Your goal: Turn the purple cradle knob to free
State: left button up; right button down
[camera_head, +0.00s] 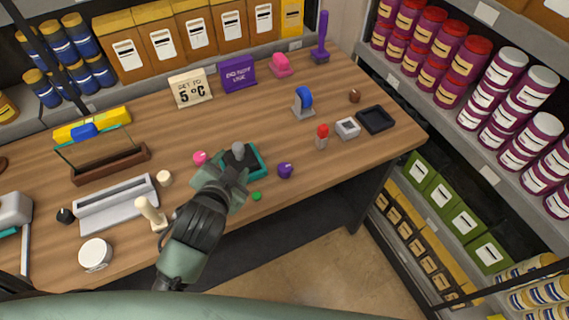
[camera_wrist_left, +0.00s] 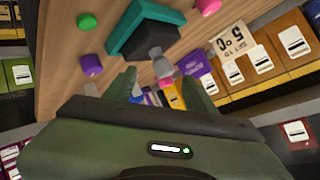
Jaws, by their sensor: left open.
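The purple knob (camera_head: 286,170) sits on the table just right of the teal cradle (camera_head: 262,160). In the left wrist view the purple knob (camera_wrist_left: 89,65) is at the upper left, apart from the teal cradle (camera_wrist_left: 145,27). My left gripper (camera_head: 236,163) is over the cradle and hides part of it. In the wrist view its two fingers (camera_wrist_left: 158,88) are spread, with a grey rounded piece (camera_wrist_left: 160,63) showing beyond the gap. The fingers are not at the purple knob. My right gripper is not in view.
A green knob (camera_head: 256,196) and a pink knob (camera_head: 199,157) stand around the cradle. A red-topped piece (camera_head: 321,137) and a blue-and-grey device (camera_head: 303,104) are to the right. A "set to 5 °C" sign (camera_head: 191,88) stands at the back. Bare table lies right of the purple knob.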

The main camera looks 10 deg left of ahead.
pick_arm(q)
jog(key=w+d+r+m+t+h, duration=0.1)
jog(key=w+d+r+m+t, duration=0.25)
jog(key=r, duration=0.25)
jog(key=w+d+r+m+t+h, duration=0.1)
jog(key=w+d+r+m+t, duration=0.1)
jog(key=w+d+r+m, duration=0.3)
jog(key=d+r+m+t+h, duration=0.2)
jog(key=d+r+m+h, duration=0.8)
jog(key=s+d+m+g+h, duration=0.5)
jog(key=d+m+g+h, duration=0.5)
jog(key=m, duration=0.7)
jog(key=m+g+y, duration=0.9)
jog(key=m+y, duration=0.9)
jog(key=y, duration=0.3)
send_over(284, 167)
jog(key=f, duration=2.2)
jog(key=shift+d, duration=0.35)
jog(key=shift+a, duration=0.4)
notch_tip(284, 167, down, 7)
jog(key=p, duration=0.3)
jog(key=shift+d, duration=0.1)
jog(key=shift+f, duration=0.3)
